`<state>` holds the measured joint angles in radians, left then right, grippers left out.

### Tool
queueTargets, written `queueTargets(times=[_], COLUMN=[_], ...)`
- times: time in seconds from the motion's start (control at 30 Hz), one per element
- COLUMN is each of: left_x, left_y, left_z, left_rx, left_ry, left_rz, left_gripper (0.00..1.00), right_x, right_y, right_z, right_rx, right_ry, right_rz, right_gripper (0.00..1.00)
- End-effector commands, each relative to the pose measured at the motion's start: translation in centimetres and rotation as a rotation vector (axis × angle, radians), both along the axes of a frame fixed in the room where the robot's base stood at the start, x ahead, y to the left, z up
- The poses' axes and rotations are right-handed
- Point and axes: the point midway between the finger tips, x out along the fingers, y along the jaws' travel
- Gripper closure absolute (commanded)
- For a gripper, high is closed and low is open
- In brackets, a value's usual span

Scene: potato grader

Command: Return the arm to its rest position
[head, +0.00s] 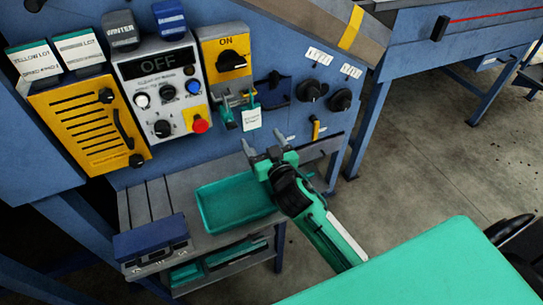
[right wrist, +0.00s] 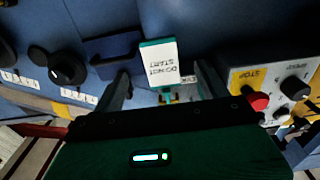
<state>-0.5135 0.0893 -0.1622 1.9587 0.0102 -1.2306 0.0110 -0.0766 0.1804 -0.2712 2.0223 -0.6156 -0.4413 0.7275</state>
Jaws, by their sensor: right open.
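My right arm, green and black, reaches up from the lower right in the head view. Its gripper (head: 264,144) is open and empty, with its fingers spread in front of the blue panel. It is apart from the white tag (head: 252,118), which hangs above it below the yellow ON switch plate (head: 222,45). In the right wrist view the tag (right wrist: 158,62) reads DO NOT START and shows between the two fingers, beyond them. My left gripper is not in view.
The control box (head: 163,90) shows OFF and has a red knob. A yellow louvred cover (head: 88,125) is to its left. A green tray (head: 208,210) sits on the shelf below, beside a blue box (head: 150,238). Open floor (head: 420,150) lies to the right.

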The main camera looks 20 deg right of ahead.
Motion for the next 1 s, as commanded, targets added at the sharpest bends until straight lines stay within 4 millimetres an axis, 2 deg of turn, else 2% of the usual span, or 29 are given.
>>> queueTargets(times=[0.1, 0.3, 0.5, 0.77, 0.87, 1.0], left_x=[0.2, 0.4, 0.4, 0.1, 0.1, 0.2], left_y=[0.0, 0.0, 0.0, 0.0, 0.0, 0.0], left_z=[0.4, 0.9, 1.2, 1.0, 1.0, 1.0], left_rx=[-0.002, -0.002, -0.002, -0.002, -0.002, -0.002], left_ry=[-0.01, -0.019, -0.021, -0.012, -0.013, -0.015], left_rz=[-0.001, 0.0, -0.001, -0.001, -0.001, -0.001], left_gripper=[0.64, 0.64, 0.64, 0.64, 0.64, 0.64], right_x=[-2.2, -4.8, -6.0, -6.3, -7.0, -9.7], right_y=[-0.1, -0.2, -0.2, -0.4, -1.1, -3.0], right_z=[-0.1, -0.1, 0.0, -0.1, -1.1, -4.2], right_rx=[0.002, 0.0, 0.0, -0.001, -0.003, -0.016], right_ry=[0.001, 0.001, 0.0, 0.009, 0.067, 0.264], right_rz=[0.0, 0.0, -0.001, -0.006, -0.036, -0.108], right_gripper=[0.24, 0.24, 0.24, 0.24, 0.24, 0.24])
